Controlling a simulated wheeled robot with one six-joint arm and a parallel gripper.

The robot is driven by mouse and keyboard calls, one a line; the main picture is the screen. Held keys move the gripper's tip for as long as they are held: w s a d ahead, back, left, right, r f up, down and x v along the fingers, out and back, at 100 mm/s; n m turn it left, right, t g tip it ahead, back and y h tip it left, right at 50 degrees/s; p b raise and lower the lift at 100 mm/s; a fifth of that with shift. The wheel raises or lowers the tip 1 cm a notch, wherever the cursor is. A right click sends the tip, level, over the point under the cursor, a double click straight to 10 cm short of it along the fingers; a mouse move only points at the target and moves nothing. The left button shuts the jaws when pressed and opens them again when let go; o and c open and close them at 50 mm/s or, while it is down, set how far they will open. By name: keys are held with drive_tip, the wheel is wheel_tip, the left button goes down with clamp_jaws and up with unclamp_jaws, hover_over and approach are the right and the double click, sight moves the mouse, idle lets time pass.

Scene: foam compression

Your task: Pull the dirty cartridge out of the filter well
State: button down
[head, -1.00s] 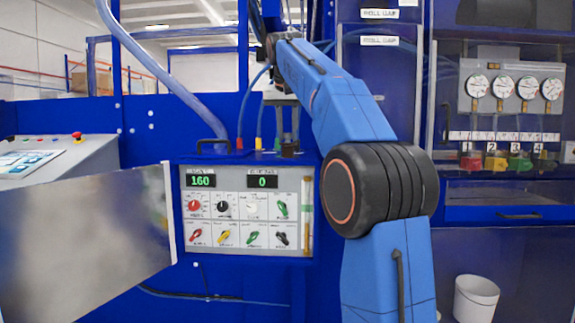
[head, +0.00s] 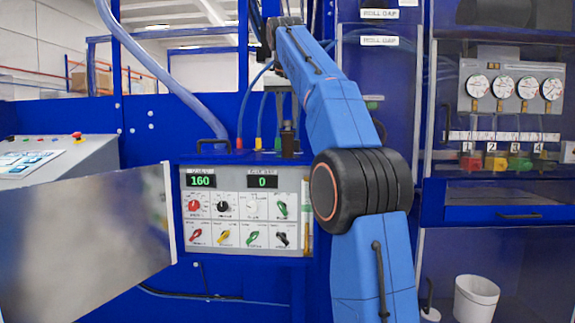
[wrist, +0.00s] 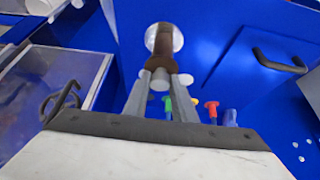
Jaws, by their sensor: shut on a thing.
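My gripper (wrist: 160,80) is shut on the pale knob at the top of the dirty cartridge (wrist: 162,50), a dark brown cylinder. In the wrist view the cartridge stretches from the fingertips toward the round white filter well (wrist: 179,39) and covers much of its opening. In the head view the brown cartridge (head: 289,140) stands upright above the blue housing, behind the control panel. I cannot tell whether its lower end is clear of the well.
Coloured plugs (wrist: 211,108) with hoses stand close beside the well. A black handle (wrist: 280,62) rises from the blue top. The control panel (head: 247,210) is in front, with an open metal door (head: 85,240) at left. A white bin (head: 476,298) stands at lower right.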

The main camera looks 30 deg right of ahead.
drive_tip(key=shift+r, duration=1.45)
drive_tip(key=shift+s, duration=0.1)
